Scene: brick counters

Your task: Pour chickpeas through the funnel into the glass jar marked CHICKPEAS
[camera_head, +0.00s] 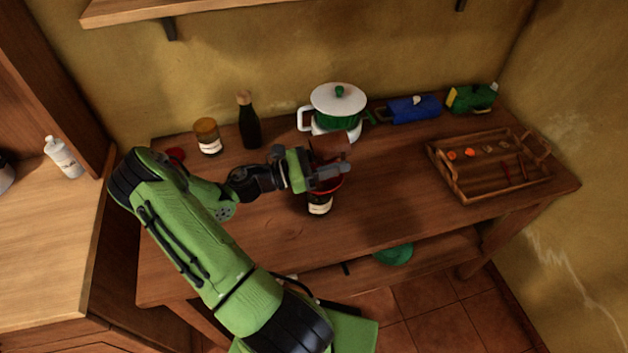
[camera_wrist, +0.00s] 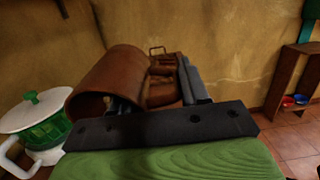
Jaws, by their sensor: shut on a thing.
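My gripper (camera_head: 335,172) is shut on a brown cup (camera_head: 331,146) above the middle of the table. In the wrist view the cup (camera_wrist: 108,82) lies tipped on its side, its open mouth toward the lower left. Its inside looks dark, and I cannot make out any chickpeas. Below my gripper stands a dark jar (camera_head: 320,207) with a pale label, too small to read. A red funnel rim (camera_head: 326,189) shows at its top, partly hidden by my gripper. I cannot tell whether the cup's mouth is over the funnel.
A labelled amber jar (camera_head: 207,137), a red lid (camera_head: 175,154) and a dark bottle (camera_head: 249,122) stand at the back left. A white-and-green pot (camera_head: 338,100) is behind my gripper. Blue (camera_head: 414,108) and green (camera_head: 470,97) items and a wooden tray (camera_head: 470,192) are right. The front right is clear.

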